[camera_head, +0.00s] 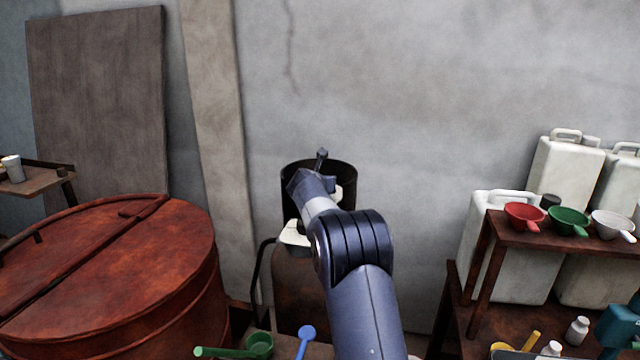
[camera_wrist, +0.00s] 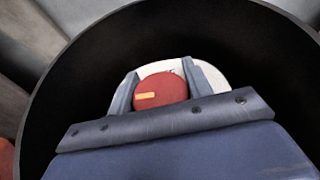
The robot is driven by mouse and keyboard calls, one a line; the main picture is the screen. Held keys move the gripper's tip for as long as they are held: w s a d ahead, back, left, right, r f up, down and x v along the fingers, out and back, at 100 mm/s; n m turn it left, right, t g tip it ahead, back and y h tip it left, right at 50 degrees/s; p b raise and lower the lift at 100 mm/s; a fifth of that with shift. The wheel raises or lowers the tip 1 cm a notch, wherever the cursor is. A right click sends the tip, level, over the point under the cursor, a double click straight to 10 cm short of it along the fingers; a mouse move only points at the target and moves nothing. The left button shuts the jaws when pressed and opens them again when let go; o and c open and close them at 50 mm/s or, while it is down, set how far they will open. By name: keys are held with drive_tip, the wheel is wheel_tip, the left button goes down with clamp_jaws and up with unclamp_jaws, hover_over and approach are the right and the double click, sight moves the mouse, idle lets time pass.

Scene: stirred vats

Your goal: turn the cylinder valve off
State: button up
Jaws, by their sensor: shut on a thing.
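The gas cylinder (camera_head: 299,290) stands against the wall in the head view, rusty brown, with a dark open collar (camera_head: 345,172) around its top. My arm reaches over it and hides most of the valve. In the wrist view the collar (camera_wrist: 60,95) curves around the red round valve knob (camera_wrist: 167,90), which bears a short orange-yellow mark lying nearly level. A white part (camera_wrist: 208,75) shows behind the knob. My gripper (camera_wrist: 158,92) is inside the collar, its two fingers on either side of the knob, shut on it. In the head view the fingertips are hidden.
A large rusty lidded vat (camera_head: 110,260) stands at the left. A rack (camera_head: 480,250) at the right holds red, green and white scoops, with white jugs (camera_head: 565,175) behind. A green ladle (camera_head: 258,345) and a blue ladle (camera_head: 307,333) lie at the front. Bare wall (camera_head: 420,110) is behind.

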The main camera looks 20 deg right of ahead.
drive_tip(key=shift+c, duration=0.8)
idle(0.4)
drive_tip(key=o, duration=1)
drive_tip(key=shift+c, duration=0.2)
drive_tip(key=b+v, duration=0.3)
drive_tip(key=v, duration=0.7)
drive_tip(key=shift+s+a+r, duration=0.15)
drive_tip(key=shift+s+r, duration=0.05)
drive_tip(key=shift+s, duration=0.15)
